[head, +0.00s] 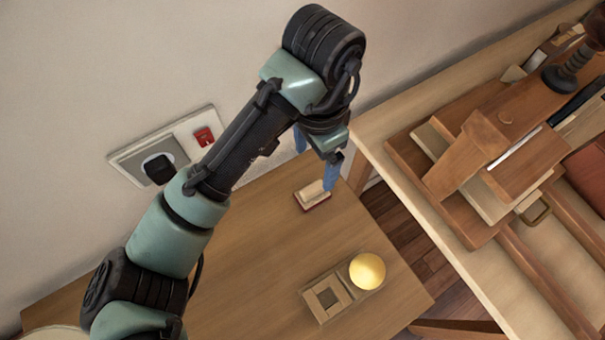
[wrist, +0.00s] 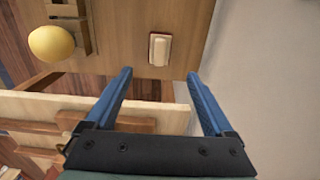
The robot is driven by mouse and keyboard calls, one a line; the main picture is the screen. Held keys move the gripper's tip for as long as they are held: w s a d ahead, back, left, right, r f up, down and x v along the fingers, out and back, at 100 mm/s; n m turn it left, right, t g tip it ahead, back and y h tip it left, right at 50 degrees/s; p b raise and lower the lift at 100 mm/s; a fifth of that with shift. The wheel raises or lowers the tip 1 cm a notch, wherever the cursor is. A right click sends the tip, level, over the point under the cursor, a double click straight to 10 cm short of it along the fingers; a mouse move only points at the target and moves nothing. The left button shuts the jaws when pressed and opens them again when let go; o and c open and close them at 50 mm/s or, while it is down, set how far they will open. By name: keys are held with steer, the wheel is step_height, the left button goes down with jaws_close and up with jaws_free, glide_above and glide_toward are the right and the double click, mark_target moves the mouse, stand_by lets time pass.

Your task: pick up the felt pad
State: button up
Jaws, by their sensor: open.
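The felt pad (head: 313,194) is a small block with a pale top and a reddish-brown lower edge. It lies on the wooden table near its back right edge. It also shows in the wrist view (wrist: 160,49), upper centre, beyond the fingertips. My gripper (head: 315,163) has blue fingers and hangs close to the pad in the head view, one finger overlapping its right side. In the wrist view my gripper (wrist: 161,75) is open, with nothing between its fingers and the pad apart from them. The gap in height between fingers and pad is hard to judge.
A yellow ball (head: 367,271) sits on a small wooden holder (head: 325,298) nearer the table's front. A workbench (head: 470,270) with stacked wooden pieces stands at the right, across a gap. A wall with a socket plate (head: 165,150) rises behind. The table between pad and holder is clear.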

steer(key=b, duration=0.2)
glide_above(313, 188)
steer(key=f, duration=0.6)
steer(key=shift+s+f, duration=0.1)
steer(key=shift+s, duration=0.15)
steer(key=shift+w+f+b, duration=0.2)
steer(key=shift+f+b, duration=0.15)
steer(key=shift+f, duration=2.55)
jaws_close()
steer(key=shift+r+p, duration=1.05)
steer(key=shift+r, duration=4)
